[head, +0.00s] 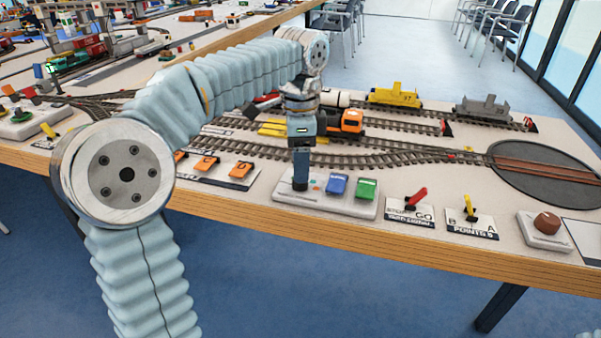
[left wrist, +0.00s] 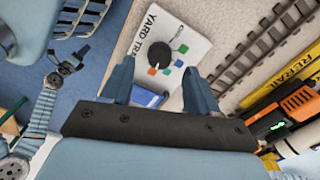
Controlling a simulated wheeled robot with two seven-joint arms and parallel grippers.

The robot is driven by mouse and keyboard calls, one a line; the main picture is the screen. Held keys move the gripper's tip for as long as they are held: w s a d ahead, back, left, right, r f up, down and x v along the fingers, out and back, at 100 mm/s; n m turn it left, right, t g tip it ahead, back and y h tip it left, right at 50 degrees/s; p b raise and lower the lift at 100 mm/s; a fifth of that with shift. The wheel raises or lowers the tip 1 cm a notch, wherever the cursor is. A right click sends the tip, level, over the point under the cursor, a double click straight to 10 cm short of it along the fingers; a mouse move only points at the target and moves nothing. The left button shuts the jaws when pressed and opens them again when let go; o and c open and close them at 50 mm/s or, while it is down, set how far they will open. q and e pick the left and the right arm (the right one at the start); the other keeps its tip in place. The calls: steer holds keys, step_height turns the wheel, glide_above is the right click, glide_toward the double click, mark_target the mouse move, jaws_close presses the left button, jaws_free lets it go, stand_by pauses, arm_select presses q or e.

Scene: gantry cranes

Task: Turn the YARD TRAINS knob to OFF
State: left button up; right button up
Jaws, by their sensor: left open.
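The YARD TRAINS panel (head: 340,208) is a pale plate at the front of the table. It also shows in the left wrist view (left wrist: 195,45), its label partly cut off. The black round knob (left wrist: 180,46) sits on it, with small coloured squares beside it. My left gripper (head: 300,187) points down over the panel's left end. In the left wrist view its two fingers (left wrist: 158,66) are apart and empty, with the knob beyond them. I cannot tell whether they touch anything.
A blue button (head: 337,185) and a green button (head: 367,189) are right of the gripper on the panel. Orange switches (head: 207,165) lie to its left. A red lever (head: 416,198) and a yellow lever (head: 469,208) stand farther right. An orange locomotive (head: 345,121) is behind.

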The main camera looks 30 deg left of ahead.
arm_select(q)
steer(key=shift+f, duration=1.8)
steer(key=c, duration=1)
steer(key=shift+c, duration=0.2)
